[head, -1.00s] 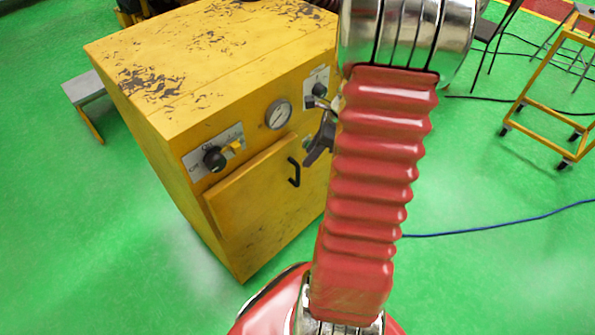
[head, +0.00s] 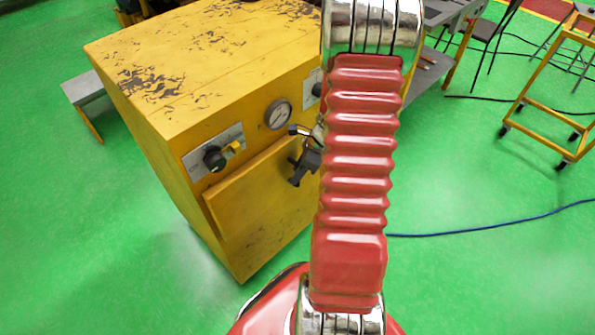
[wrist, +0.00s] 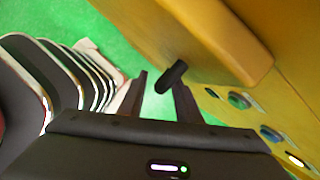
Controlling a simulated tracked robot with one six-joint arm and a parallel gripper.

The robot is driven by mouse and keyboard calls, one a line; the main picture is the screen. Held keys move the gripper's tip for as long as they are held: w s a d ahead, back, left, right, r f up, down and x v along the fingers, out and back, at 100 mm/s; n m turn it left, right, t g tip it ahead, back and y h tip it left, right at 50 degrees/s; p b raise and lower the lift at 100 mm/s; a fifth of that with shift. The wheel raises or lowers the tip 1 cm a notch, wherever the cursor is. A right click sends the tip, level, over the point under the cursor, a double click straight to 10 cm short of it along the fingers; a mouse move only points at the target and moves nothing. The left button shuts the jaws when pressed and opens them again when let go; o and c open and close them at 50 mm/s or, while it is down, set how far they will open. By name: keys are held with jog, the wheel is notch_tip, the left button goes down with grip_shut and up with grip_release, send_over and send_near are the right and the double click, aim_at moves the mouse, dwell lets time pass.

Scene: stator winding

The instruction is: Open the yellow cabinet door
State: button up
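The yellow cabinet (head: 215,75) stands left of my arm in the head view, worn on top. Its door (head: 245,205) is a raised yellow panel on the front and looks shut; it also shows in the wrist view (wrist: 205,35). The black handle (wrist: 172,76) shows at the gap between the fingertips, closer to the right finger. I cannot tell whether they touch.
A gauge (head: 278,114) and a black knob (head: 214,158) sit on the cabinet front above the door. A yellow wheeled cart (head: 545,115) stands at the right. A blue cable (head: 480,228) lies on the green floor, which is otherwise clear in front of the cabinet.

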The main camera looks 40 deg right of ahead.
grip_shut()
dwell(0.3)
dwell(0.3)
